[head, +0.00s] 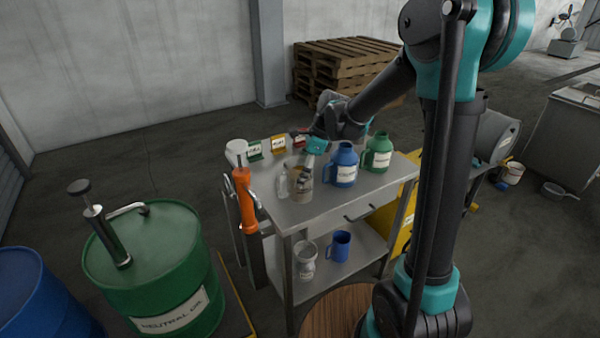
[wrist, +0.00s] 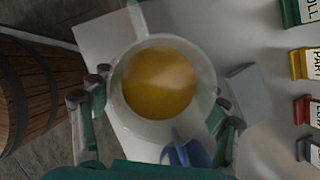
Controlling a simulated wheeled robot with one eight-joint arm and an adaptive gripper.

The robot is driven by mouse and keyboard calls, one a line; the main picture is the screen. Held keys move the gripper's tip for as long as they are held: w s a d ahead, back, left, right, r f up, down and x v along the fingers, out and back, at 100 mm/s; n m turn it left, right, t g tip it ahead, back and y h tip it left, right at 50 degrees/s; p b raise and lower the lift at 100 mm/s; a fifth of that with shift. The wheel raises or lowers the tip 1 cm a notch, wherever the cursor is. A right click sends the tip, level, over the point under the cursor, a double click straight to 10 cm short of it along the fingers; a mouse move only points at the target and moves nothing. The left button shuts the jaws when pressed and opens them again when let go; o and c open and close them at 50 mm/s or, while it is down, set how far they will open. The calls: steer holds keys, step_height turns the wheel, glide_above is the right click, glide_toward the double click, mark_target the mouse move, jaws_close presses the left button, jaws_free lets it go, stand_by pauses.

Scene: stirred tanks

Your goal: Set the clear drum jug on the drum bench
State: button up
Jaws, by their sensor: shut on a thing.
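The clear drum jug (head: 298,186) holds amber-brown liquid and appears upright, with its handle on the left in the head view. In the wrist view, I look down into the jug (wrist: 128,62), with its pale rim around the yellow-brown liquid and its handle at the top. My gripper (wrist: 162,98) is shut on it, one finger on each side. In the head view, my gripper (head: 306,168) reaches down from behind over the grey metal bench (head: 312,218). The jug is over the bench's left part; I cannot tell whether its base touches the top.
A blue jug (head: 343,164) and a green jug (head: 378,152) stand to the right. Green (head: 254,150), yellow (head: 278,145) and red (head: 299,138) label cards line the back. An orange pump (head: 243,198) is at the left edge. A white jug (head: 307,262) and blue mug (head: 339,247) sit below.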

steer(key=o, duration=1.8)
steer(key=shift+r, duration=0.1)
steer(key=v, duration=1.2)
steer(key=s+d+f+n+t+h, duration=0.4)
steer(key=s+d+f+n, duration=1.2)
steer(key=s+d, duration=0.3)
steer(key=shift+s+f+n+t+h, duration=0.3)
steer(key=shift+s+f+n, duration=0.1)
steer(key=shift+n, duration=0.2)
steer(key=shift+r, duration=0.1)
